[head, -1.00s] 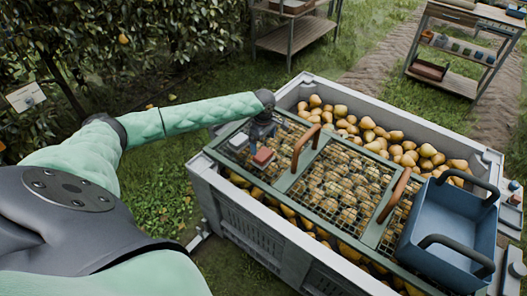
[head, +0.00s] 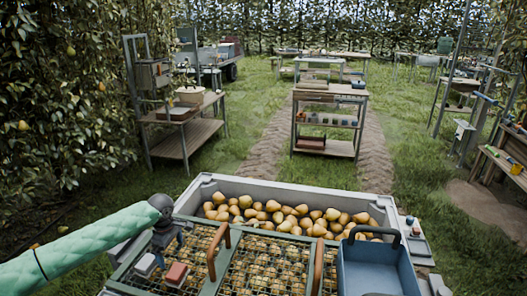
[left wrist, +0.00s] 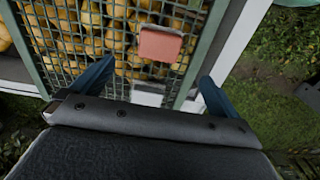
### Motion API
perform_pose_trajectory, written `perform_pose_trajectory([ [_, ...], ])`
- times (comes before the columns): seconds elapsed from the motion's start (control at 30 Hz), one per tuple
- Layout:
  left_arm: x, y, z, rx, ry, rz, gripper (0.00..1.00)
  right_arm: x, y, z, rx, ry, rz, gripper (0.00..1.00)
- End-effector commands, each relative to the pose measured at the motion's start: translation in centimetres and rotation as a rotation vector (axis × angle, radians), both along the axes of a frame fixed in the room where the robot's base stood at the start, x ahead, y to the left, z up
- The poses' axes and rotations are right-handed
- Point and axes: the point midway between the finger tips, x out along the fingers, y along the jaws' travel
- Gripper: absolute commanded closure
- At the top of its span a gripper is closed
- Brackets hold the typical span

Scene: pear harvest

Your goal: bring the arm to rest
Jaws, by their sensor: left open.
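My left arm (head: 85,246) comes in from the left in a pale green sleeve. My left gripper (head: 170,240) hangs over the left part of the crate's mesh cover (head: 258,268), and its jaws are small in the head view. In the left wrist view the two blue fingers stand wide apart, the gripper (left wrist: 157,78) open with nothing held. A red-topped block (head: 176,273) and a white block (head: 147,263) sit on the cover close by. Both blocks show in the left wrist view, red (left wrist: 168,45) and white (left wrist: 150,93). My right gripper is out of view.
The grey crate (head: 300,190) holds many pears (head: 290,218). Brown handles (head: 218,252) stand up from the cover. A blue tote (head: 375,270) sits at the crate's right. A shelf rack (head: 330,120) and a wooden bench (head: 185,125) stand beyond on grass. Foliage lines the left.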

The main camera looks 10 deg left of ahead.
Motion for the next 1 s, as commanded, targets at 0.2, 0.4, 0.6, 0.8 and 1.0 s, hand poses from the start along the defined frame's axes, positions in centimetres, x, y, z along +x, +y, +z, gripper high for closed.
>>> perform_pose_trajectory([
  [0.2, 0.0, 0.0, 0.0, 0.002, 0.002, -0.241, 0.00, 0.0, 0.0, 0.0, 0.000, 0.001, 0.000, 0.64],
  [0.4, 0.6, 1.0, 0.2, 0.079, -0.016, -0.611, 0.00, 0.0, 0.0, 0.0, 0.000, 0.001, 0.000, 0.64],
  [0.6, 1.7, 1.1, 2.5, 0.223, -0.045, -1.007, 0.00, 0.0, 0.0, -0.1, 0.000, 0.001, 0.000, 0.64],
  [0.8, 3.9, -1.0, 7.4, 0.412, -0.100, -1.372, 0.00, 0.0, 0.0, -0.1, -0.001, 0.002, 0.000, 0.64],
  [1.0, 4.8, -6.6, 11.0, 0.600, -0.156, -1.693, 0.00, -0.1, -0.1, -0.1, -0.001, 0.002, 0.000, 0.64],
])
